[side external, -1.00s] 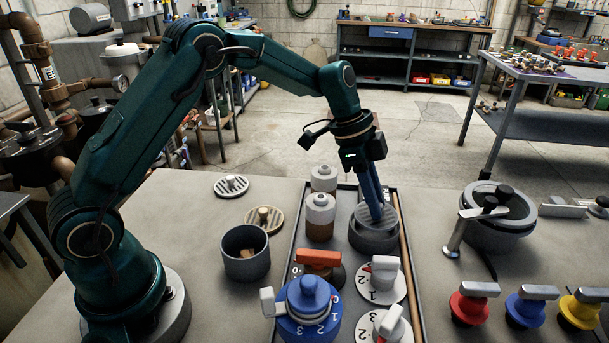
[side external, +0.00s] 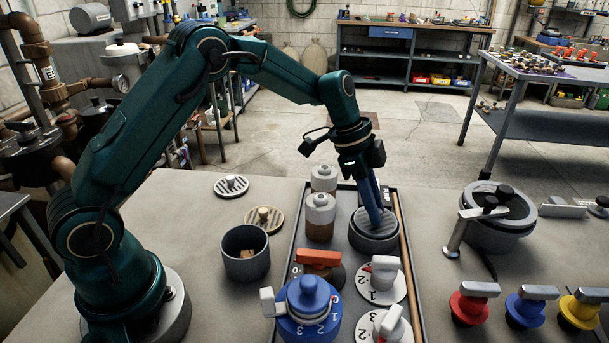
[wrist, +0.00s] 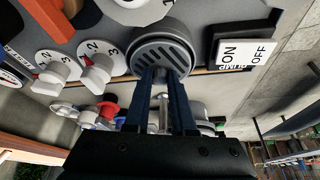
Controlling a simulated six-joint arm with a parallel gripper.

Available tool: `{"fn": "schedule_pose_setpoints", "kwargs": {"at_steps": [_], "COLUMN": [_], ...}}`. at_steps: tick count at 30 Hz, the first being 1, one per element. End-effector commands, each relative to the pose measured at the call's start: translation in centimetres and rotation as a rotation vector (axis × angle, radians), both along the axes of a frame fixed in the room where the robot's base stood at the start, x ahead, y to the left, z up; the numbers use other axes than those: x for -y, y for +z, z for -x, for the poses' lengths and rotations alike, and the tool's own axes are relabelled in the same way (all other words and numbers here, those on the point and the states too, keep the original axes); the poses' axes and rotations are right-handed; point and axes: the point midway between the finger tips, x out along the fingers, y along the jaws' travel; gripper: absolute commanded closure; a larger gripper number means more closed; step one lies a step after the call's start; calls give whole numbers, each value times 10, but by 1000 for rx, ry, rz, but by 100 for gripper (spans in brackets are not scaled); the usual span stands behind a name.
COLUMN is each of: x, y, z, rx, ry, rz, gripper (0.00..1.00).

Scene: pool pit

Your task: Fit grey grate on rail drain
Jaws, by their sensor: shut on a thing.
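The grey slotted grate (side external: 366,222) is at the top of the rail drain (side external: 374,243), a dark grey round cup in the long tray. It looks close to level and within the drain's rim; whether it is fully seated I cannot tell. My gripper (side external: 377,212) points down and is shut on the grate's middle. In the wrist view the grate (wrist: 160,50) shows its dark slots inside the drain's round rim (wrist: 184,38), and my two fingers (wrist: 161,74) reach to its near side. The part they grip is hidden.
An ON/OFF switch (side external: 357,197) stands close behind the drain. White-capped bottles (side external: 320,215) are left of it and numbered dials (side external: 381,281) in front. Two other slotted discs (side external: 231,186) and a dark bin (side external: 246,252) lie left of the tray (side external: 402,215).

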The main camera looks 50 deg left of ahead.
Motion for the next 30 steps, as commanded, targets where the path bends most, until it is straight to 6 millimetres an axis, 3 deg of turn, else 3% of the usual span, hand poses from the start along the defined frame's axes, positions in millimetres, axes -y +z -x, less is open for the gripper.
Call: {"fn": "schedule_pose_setpoints", "kwargs": {"at_steps": [30], "x": [0], "y": [-6], "z": [0], "rx": [-1], "ry": [-1], "rz": [-1], "gripper": [100]}}
